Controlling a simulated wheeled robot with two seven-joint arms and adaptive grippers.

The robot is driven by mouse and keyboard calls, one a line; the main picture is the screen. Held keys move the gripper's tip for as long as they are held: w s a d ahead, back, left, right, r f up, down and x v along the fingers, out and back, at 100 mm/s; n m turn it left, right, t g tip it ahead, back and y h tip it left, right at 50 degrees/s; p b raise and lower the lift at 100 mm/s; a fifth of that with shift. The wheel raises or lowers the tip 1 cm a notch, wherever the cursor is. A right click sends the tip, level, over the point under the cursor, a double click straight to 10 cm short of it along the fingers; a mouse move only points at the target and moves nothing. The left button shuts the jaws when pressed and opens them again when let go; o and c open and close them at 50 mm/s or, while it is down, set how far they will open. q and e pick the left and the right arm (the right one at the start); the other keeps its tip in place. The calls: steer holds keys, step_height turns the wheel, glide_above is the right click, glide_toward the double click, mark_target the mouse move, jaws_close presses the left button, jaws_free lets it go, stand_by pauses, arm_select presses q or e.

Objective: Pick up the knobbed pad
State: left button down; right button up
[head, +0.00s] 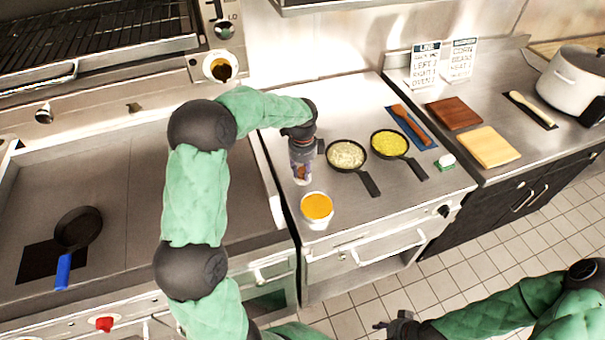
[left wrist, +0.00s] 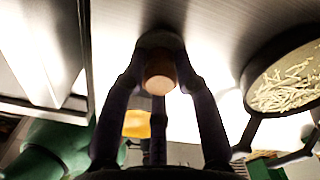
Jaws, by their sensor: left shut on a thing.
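The knobbed pad (left wrist: 160,76) shows in the left wrist view as a brown, rounded knob with a dark round part behind it. My left gripper (left wrist: 160,85) is shut on it, with its dark fingers on both sides of the knob. In the head view my left gripper (head: 302,165) points down over the steel counter, left of the pans, and mostly hides the pad. I cannot tell whether the pad touches the counter. My right gripper (head: 392,324) is low in the head view, over the floor, far from the pad; its fingers are unclear.
A white tub of orange food (head: 317,206) stands just in front of my left gripper. A pan of pale shreds (head: 346,154) and a pan of yellow food (head: 389,142) stand to its right. Farther right are a green-white block (head: 446,161) and two boards (head: 488,147).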

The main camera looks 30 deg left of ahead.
mark_target(303, 169)
arm_select(q)
steer(key=shift+r, duration=0.55)
step_height(303, 169, up, 2)
steer(key=shift+r+p, duration=0.1)
steer(key=shift+p, duration=0.35)
steer(key=s+r+p, duration=0.3)
steer(key=s+r, duration=0.6)
steer(key=s, duration=0.5)
steer(key=shift+d+r, duration=0.3)
steer(key=shift+d, duration=0.05)
